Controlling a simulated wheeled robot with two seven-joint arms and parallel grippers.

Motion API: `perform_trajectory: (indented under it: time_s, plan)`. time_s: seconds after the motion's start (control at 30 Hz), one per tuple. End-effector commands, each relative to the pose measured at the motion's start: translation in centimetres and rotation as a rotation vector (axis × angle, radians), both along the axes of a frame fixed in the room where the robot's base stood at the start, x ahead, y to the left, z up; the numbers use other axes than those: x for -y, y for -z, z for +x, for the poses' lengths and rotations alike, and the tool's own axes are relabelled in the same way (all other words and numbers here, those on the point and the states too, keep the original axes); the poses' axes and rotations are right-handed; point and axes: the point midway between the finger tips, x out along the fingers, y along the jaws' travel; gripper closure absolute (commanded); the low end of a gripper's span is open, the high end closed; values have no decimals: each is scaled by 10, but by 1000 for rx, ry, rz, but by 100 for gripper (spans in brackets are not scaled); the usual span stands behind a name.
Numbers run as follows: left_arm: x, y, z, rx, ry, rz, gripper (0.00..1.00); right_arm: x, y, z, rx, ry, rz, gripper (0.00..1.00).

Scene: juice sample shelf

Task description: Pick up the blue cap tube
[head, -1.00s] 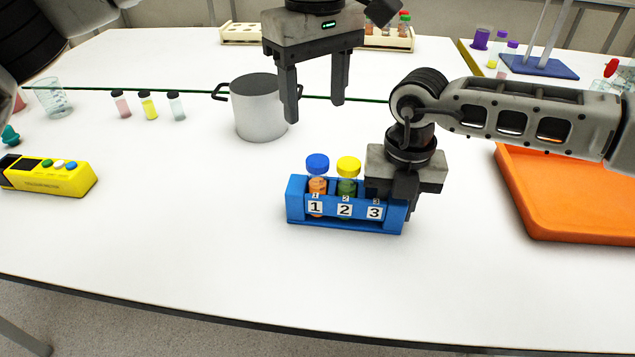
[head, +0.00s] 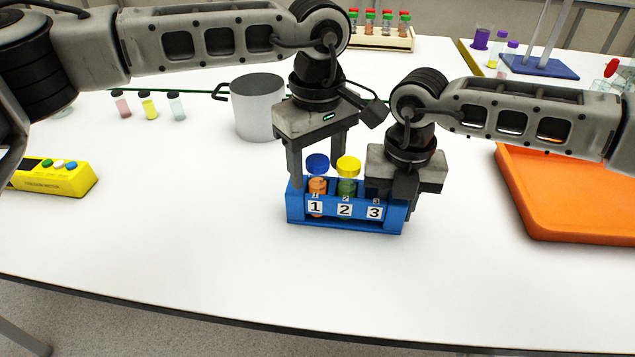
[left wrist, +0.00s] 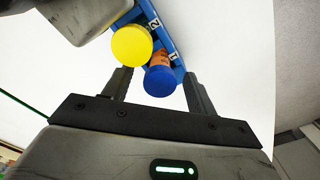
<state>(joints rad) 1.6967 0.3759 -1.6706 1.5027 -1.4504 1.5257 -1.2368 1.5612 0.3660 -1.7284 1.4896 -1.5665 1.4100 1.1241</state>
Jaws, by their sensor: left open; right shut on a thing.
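The blue cap tube (head: 317,163), with orange contents, stands upright in slot 1 of the blue rack (head: 325,222). A yellow cap tube (head: 348,166) with green contents stands in slot 2. My left gripper (head: 317,172) is open and points down, its fingers on either side of the blue cap tube. In the left wrist view the blue cap (left wrist: 160,82) lies between the two fingers, with a gap on each side; the yellow cap (left wrist: 132,45) is just beyond. My right gripper (head: 394,198) is shut on the right end of the rack, hiding most of slot 3.
A grey pot (head: 257,112) stands behind my left gripper. An orange tray (head: 570,205) lies at the right, a yellow device (head: 55,177) at the left. Several small vials stand behind it. The white table in front of the rack is clear.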

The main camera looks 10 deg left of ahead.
Motion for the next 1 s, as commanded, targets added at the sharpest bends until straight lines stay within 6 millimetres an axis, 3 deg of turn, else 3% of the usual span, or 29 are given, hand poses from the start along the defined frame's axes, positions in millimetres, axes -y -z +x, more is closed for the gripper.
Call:
perform_trajectory:
  time_s: [0.07,0.1,0.27,0.67,0.77,1.0]
  plan:
    - [0,0,0,0,0,0,43,-1,-1,0,1,0,2,99]
    - [0,0,0,0,0,0,48,-1,-1,0,1,0,2,99]
    - [0,0,0,0,0,0,92,-1,-1,0,1,0,2,99]
    - [0,-10,1,4,-1,-1,92,0,-1,0,1,0,2,99]
    - [1,-26,1,4,-1,-2,92,0,-1,0,1,0,2,99]
    - [1,-90,1,6,0,-3,92,0,-1,0,1,0,2,99]
